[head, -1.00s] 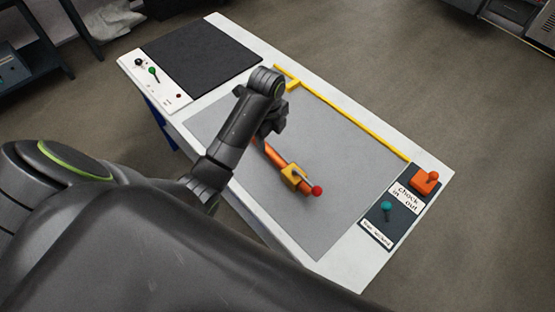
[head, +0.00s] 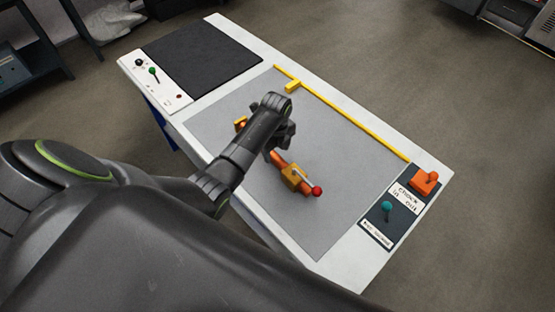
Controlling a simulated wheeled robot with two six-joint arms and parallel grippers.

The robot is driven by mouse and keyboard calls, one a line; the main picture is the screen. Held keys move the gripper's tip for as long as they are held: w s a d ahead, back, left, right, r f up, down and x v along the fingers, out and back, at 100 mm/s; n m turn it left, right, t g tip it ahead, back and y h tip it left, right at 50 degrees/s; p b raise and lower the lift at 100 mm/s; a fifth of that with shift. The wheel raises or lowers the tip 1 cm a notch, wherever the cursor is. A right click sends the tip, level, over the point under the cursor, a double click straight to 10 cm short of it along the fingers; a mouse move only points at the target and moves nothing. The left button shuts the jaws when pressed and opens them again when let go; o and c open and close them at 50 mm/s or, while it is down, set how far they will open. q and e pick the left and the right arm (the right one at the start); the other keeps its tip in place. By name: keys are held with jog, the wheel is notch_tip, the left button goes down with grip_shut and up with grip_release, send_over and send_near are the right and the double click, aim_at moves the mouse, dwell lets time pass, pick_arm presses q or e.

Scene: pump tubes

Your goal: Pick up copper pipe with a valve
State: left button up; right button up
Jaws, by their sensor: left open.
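The copper pipe (head: 279,158) lies on the grey mat (head: 330,220) in the middle of the table. A yellow valve body (head: 294,179) with a red-tipped end (head: 317,191) is at its lower right. My left gripper (head: 276,148) is open and over the middle of the pipe. My wrist hides part of the pipe and most of the fingers. I cannot tell whether the fingers touch it. My right gripper is not in view.
A yellow bar (head: 345,115) runs along the far edge of the mat. A control panel with an orange switch (head: 425,182) and a teal knob (head: 387,206) is at the right. A black pad (head: 200,58) and a white panel with a green lever (head: 153,72) are at the upper left.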

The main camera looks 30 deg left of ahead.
aim_at(277, 156)
pick_arm(q)
jog(key=shift+f+p, duration=0.3)
jog(key=shift+f, duration=2.45)
jog(key=shift+r, duration=0.1)
grip_shut()
